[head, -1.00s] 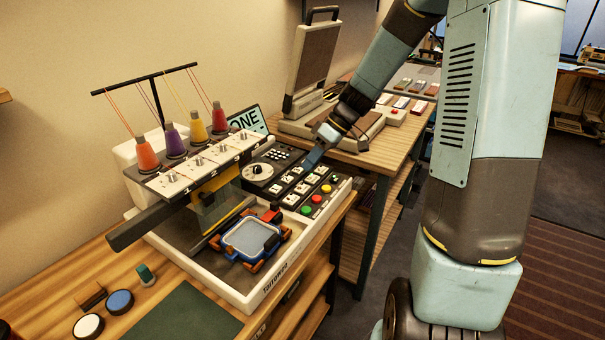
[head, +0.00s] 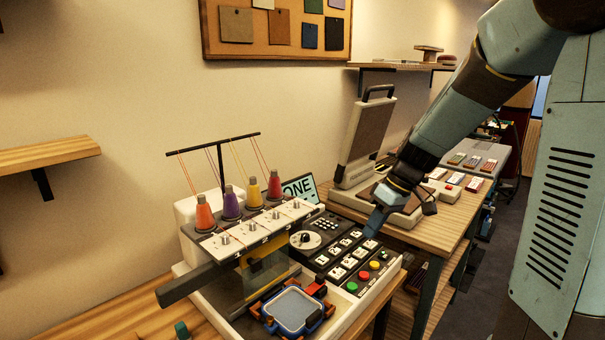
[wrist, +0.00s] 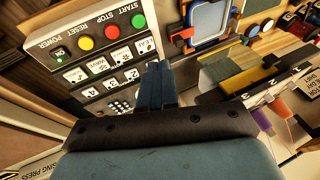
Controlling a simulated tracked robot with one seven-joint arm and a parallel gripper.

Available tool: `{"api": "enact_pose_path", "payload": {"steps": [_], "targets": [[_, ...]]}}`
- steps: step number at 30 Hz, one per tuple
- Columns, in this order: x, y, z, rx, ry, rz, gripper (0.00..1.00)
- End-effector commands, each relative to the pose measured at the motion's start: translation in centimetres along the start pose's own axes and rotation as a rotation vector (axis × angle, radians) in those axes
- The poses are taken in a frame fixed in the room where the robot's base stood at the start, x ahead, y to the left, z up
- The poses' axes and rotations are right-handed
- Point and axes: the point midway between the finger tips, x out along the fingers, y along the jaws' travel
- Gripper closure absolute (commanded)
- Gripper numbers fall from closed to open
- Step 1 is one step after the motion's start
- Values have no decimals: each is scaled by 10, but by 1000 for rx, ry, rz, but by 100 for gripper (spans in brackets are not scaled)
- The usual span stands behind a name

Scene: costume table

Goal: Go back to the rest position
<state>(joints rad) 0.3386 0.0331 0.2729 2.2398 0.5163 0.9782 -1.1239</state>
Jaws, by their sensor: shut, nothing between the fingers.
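My gripper (head: 373,230) is shut and empty, its fingers pointing down over the right edge of the embroidery machine's control panel (head: 318,258). In the wrist view the closed fingers (wrist: 157,78) show beside the white keys (wrist: 112,57) of the panel; whether they touch it I cannot tell. The green, yellow and red buttons are clear of the fingers. The machine's screen (head: 298,189) shows "ONE", its left part hidden. A blue-rimmed hoop (head: 292,311) sits at the front of the machine.
Thread cones (head: 232,203) and a thread stand (head: 213,145) rise at the machine's left. An open press (head: 366,140) stands behind my gripper on a second table. A wall shelf (head: 48,155) and pinboard (head: 285,28) are higher up.

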Motion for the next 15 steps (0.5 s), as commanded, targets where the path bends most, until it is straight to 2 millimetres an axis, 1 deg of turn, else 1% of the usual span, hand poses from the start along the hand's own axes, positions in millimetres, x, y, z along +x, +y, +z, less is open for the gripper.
{"api": "enact_pose_path", "payload": {"steps": [1, 3, 15], "targets": [[-8, -8, 4, 19, -7, 35, 100], [-18, -18, 11, 54, -15, 78, 100], [-69, -67, 55, 262, 18, 318, 100]]}}
